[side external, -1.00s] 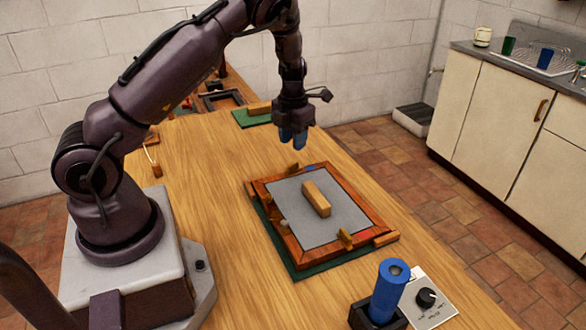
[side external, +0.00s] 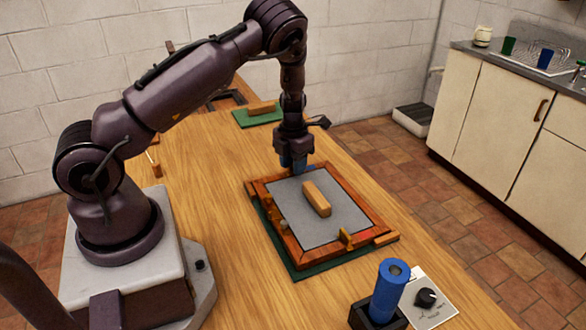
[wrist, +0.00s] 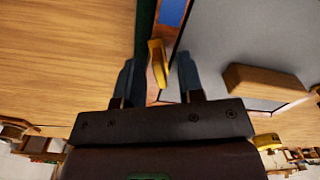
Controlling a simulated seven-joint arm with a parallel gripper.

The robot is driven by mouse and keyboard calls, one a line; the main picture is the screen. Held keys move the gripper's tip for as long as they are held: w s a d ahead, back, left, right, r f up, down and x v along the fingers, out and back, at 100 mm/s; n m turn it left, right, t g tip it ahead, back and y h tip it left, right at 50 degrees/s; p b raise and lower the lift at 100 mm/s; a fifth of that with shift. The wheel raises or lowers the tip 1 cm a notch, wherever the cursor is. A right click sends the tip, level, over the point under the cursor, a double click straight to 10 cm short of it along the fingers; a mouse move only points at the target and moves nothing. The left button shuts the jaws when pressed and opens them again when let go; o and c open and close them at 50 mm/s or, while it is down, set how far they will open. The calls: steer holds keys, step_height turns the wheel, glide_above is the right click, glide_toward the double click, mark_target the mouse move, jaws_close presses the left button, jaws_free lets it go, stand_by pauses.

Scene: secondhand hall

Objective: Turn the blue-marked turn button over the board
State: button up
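A grey board (side external: 342,218) lies in a wooden frame (side external: 291,247), with a wooden block handle (side external: 317,199) on it. The turn button (wrist: 157,60) is a small yellowish wooden piece on the frame's far side. A blue mark (wrist: 173,12) shows beside it in the wrist view. The button lies along the frame rail, not over the board. My gripper (side external: 293,168) is low over that rail, and its blue fingers hide the button in the side view. In the wrist view the open fingers stand on either side of the button, with gaps visible.
Other turn buttons sit on the frame, one at the near side (side external: 345,238) and one at the left (side external: 284,225). Bare table lies left of the frame.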

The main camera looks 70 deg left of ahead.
steer(key=c, duration=0.6)
steer(key=shift+n, duration=2.5)
